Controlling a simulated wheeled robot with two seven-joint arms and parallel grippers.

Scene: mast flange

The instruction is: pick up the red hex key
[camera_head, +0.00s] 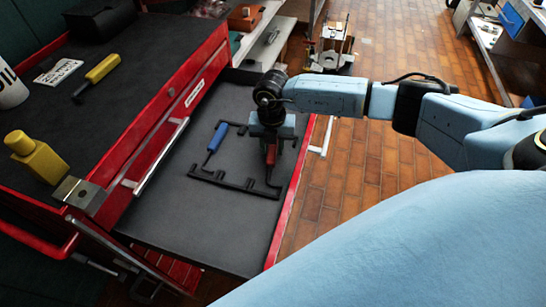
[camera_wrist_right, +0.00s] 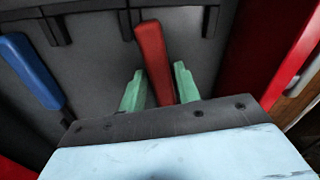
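The red hex key (camera_head: 271,155) has a red handle and a dark shaft reaching to a black rack (camera_head: 236,183) in the open grey drawer. Its handle (camera_wrist_right: 152,58) runs between the two green fingertips of my right gripper (camera_wrist_right: 158,84) in the right wrist view. The fingers stand on either side of the handle with what look like narrow gaps, so the gripper seems open around it. In the head view my right gripper (camera_head: 271,135) is over the handle and hides its upper end. My left gripper is not in view.
A blue-handled tool (camera_head: 217,136) lies left of the red one; its handle shows in the wrist view (camera_wrist_right: 30,70). The drawer's red side wall (camera_wrist_right: 262,50) is close on the right. The cabinet top (camera_head: 130,45) holds a yellow screwdriver (camera_head: 102,69) and a yellow bottle (camera_head: 38,160).

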